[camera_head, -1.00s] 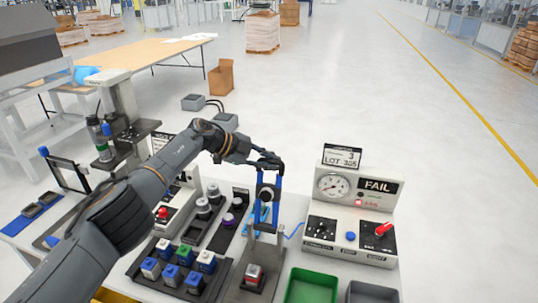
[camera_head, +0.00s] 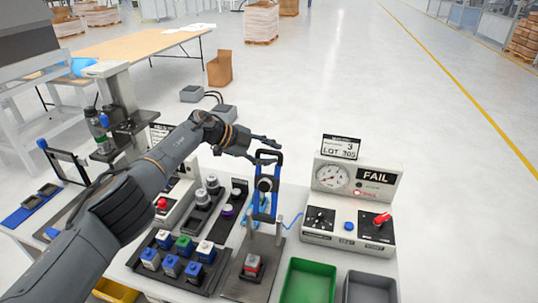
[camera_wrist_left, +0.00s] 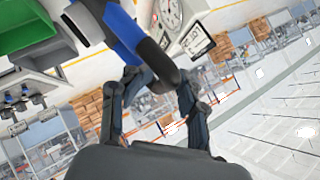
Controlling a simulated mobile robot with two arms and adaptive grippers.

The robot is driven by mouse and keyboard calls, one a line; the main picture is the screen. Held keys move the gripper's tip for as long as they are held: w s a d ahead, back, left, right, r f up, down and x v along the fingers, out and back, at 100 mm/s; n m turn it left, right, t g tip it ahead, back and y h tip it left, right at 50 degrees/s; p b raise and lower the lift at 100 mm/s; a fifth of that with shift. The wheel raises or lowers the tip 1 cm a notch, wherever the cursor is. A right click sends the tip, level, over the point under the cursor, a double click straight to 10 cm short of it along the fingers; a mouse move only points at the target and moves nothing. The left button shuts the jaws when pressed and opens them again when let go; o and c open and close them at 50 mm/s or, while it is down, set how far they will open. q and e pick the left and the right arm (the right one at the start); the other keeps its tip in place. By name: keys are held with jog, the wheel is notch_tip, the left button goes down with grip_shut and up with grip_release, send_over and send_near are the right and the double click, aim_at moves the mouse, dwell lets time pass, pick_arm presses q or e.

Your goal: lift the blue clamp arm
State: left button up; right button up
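The blue clamp arm (camera_head: 274,190) stands raised and nearly upright on its dark base plate (camera_head: 262,272), with a black bar across its top. A red-and-white block (camera_head: 252,265) sits on the plate below it. My left gripper (camera_head: 268,147) has its fingers spread just left of and around the height of the black bar. In the left wrist view, the fingers (camera_wrist_left: 155,108) are apart, with the dark end of the blue clamp arm (camera_wrist_left: 118,32) reaching toward the space between them. I cannot tell whether they touch. My right gripper is not in view.
A tester reading FAIL (camera_head: 352,210) stands right of the clamp. A green bin (camera_head: 308,287) and a grey bin (camera_head: 370,290) are at the front right. A tray of blue, white and green blocks (camera_head: 215,280) lies left of the plate.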

pick_arm(q)
jog(key=v, duration=1.2)
